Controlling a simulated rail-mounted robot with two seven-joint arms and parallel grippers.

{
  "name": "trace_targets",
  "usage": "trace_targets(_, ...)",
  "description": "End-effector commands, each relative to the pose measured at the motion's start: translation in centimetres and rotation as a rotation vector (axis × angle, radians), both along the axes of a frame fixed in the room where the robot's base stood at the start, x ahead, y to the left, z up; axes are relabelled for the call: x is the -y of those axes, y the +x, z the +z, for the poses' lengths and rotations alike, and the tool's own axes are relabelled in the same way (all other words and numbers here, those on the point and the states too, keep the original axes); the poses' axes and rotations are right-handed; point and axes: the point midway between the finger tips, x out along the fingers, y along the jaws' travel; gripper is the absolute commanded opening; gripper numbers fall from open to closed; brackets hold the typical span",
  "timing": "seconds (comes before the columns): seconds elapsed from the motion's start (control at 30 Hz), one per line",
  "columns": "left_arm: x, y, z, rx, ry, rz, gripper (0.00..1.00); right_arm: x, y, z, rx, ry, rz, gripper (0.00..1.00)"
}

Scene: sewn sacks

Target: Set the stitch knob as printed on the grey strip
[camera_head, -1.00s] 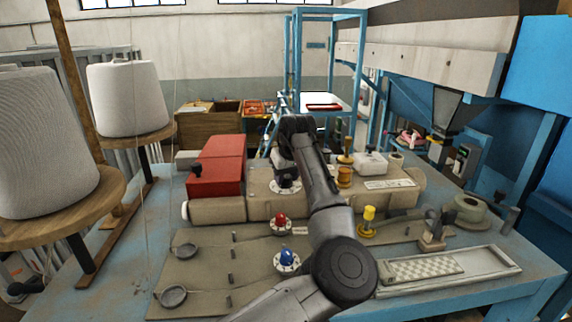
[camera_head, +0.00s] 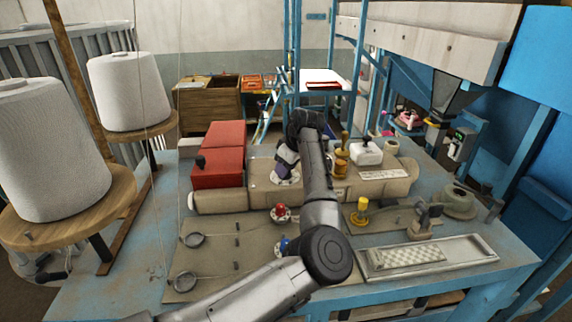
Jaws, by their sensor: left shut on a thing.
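A beige sewing machine body (camera_head: 225,201) lies across the blue table. A round white dial plate (camera_head: 284,179) is on its front face, and my left gripper (camera_head: 284,166) is right at it. The left gripper is shut on the knob at this dial; the fingers and arm hide most of the knob and its marks. A pale printed strip (camera_head: 385,174) is on the machine to the right, its print too small to read. I cannot tell whether it is the grey strip. My right gripper is not in view.
A red knob (camera_head: 281,211), a partly hidden blue knob (camera_head: 281,246) and a yellow knob (camera_head: 361,208) stand in front of the machine. A red box (camera_head: 218,168) sits on its left. White thread cones (camera_head: 130,92) stand at left. A tray (camera_head: 455,251) lies at front right.

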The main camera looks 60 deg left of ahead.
Motion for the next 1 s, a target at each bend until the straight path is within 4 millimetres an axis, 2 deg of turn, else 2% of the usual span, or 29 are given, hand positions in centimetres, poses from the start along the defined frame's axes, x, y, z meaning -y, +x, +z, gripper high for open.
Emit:
trace_targets(0.4, -0.04, -0.05, 0.13, 0.001, 0.0, 0.007, 0.14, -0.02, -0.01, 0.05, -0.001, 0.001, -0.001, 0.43)
trace_targets(0.43, -0.04, -0.05, 0.13, 0.001, 0.0, 0.007, 0.4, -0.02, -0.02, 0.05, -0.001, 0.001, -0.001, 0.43)
trace_targets(0.67, -0.02, -0.03, 0.07, 0.0, 0.0, 0.006, 0.61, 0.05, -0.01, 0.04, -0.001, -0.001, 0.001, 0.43)
trace_targets(1.0, 0.16, 0.09, 0.41, 0.001, 0.0, 0.005, 0.62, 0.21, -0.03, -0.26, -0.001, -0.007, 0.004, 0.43)
